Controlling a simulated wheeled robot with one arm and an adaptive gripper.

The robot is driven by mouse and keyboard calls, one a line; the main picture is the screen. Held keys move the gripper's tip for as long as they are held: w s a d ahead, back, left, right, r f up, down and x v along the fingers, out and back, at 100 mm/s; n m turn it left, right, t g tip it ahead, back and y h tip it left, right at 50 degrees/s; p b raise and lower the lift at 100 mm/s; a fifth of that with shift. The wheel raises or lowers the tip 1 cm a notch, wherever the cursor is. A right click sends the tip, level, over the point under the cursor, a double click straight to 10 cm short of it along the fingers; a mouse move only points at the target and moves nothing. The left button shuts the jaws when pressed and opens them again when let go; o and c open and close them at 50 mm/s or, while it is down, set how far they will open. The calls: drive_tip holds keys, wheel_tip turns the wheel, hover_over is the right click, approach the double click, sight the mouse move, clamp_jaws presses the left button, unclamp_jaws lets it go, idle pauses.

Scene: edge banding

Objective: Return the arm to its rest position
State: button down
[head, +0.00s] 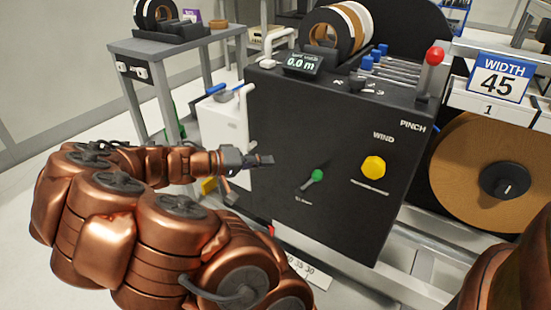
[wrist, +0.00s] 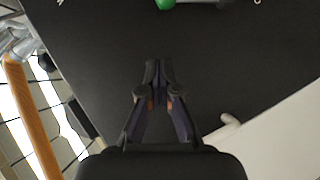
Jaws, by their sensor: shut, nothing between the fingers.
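My copper-coloured arm curves across the lower left of the head view. My gripper (head: 262,160) is at its end, in front of the left part of the black machine panel (head: 300,130). In the wrist view my gripper (wrist: 158,82) is shut with its fingertips together and nothing between them. The dark panel (wrist: 230,60) fills the area beyond the fingers. I cannot tell the exact gap between the fingertips and the panel.
A large brown roll (head: 460,150) stands at right under a "WIDTH 45" sign (head: 499,78). A grey table (head: 180,45) with rolls stands at back left.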

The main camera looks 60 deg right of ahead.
drive_tip(key=shift+a, duration=0.15)
idle(0.5)
drive_tip(key=s+a+r+n+t+y+p, duration=0.2)
drive_tip(key=s+a+r+n+y+p, duration=0.2)
drive_tip(key=a+r+p, duration=0.7)
drive_tip(key=s+a+r+n+t+y+p, duration=0.2)
drive_tip(key=s+a+r+n+y+p, duration=0.1)
drive_tip(key=a+r+p, duration=0.9)
drive_tip(key=s+a+r+n+t+y+p, duration=0.2)
drive_tip(key=s+a+r+n+y+p, duration=0.2)
drive_tip(key=a+r+p, duration=0.8)
wheel_tip(320, 180, up, 2)
drive_tip(key=y+p, duration=0.1)
drive_tip(key=p, duration=0.3)
drive_tip(key=shift+s+a+r+n+p, duration=0.2)
drive_tip(key=shift+s+n+p, duration=0.1)
drive_tip(key=shift+s+p, duration=0.1)
drive_tip(key=shift+d, duration=0.2)
